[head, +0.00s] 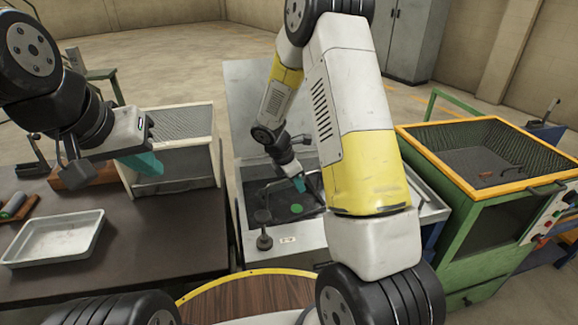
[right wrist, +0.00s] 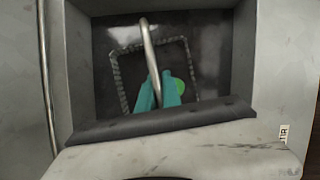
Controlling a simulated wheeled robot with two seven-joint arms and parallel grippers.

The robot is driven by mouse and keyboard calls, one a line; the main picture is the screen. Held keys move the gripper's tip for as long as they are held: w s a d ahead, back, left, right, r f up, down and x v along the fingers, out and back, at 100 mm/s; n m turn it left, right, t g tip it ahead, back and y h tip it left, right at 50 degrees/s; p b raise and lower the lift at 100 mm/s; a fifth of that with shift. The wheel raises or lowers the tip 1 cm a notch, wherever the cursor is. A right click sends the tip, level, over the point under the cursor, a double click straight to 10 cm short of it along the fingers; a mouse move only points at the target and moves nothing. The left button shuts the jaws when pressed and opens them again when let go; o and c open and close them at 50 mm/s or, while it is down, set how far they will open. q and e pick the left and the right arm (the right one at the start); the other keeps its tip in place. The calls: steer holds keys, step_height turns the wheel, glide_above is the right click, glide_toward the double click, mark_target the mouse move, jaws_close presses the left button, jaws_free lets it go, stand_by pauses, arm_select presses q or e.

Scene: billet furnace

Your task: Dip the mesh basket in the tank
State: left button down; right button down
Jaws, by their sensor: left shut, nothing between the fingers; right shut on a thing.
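The tank (head: 290,240) is a grey metal box with a dark interior, at the centre of the head view; its rim also shows in the right wrist view (right wrist: 200,155). The mesh basket (right wrist: 119,82) is a dark square frame inside the tank opening, with a curved metal handle (right wrist: 149,40) and a green round thing (right wrist: 178,87) in it. My right gripper (right wrist: 158,95), with teal fingers, is shut on the basket handle; it reaches into the tank in the head view (head: 306,181). How deep the basket sits is unclear. My left gripper (head: 148,165) is shut and empty, above the bench left of the tank.
A white tray (head: 55,238) lies on the dark bench (head: 150,240). A green cabinet with a yellow-rimmed mesh top (head: 480,150) stands on the right. The tank's raised lid (head: 243,95) rises behind its opening.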

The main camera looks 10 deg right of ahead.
steer(key=shift+f, duration=3.65)
step_height(320, 180, up, 24)
stand_by(2.3)
